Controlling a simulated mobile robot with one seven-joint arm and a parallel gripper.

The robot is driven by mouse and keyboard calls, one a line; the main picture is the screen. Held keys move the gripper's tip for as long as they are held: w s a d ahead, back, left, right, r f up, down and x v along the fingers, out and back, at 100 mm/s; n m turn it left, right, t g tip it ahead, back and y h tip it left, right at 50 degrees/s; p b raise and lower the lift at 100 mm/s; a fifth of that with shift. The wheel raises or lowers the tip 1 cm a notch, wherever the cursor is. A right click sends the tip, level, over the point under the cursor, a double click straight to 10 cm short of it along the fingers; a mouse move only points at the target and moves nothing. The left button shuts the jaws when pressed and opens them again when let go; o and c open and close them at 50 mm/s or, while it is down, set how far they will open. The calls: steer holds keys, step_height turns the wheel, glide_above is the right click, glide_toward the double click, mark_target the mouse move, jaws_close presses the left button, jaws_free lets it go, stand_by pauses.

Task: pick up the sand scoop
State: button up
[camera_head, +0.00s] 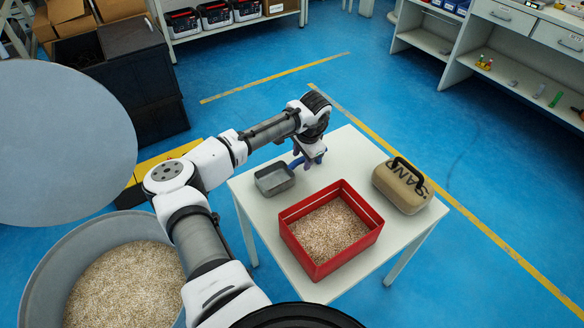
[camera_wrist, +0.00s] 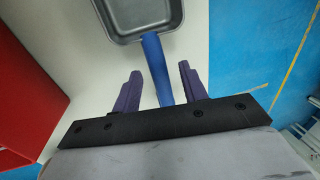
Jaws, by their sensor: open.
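The sand scoop (camera_head: 273,179) is a grey metal pan with a blue handle, lying on the white table at its far left part. In the wrist view its pan (camera_wrist: 140,17) is at the top and its blue handle (camera_wrist: 156,66) runs down between the two purple fingers. My gripper (camera_head: 308,160) is at the handle end of the scoop. In the wrist view my gripper (camera_wrist: 160,85) is open, with one finger on each side of the handle and gaps visible on both sides. The lower end of the handle is hidden behind the gripper body.
A red box (camera_head: 345,258) of pale grains stands on the white table (camera_head: 262,227), close to the scoop. A tan case (camera_head: 401,187) with a black handle sits at the right. A large grey drum (camera_head: 50,267) of grains is at the lower left.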

step_height(320, 180, down, 2)
steer(key=shift+w+a+f, duration=0.1)
steer(key=shift+w, duration=0.05)
jaws_close()
stand_by(0.4)
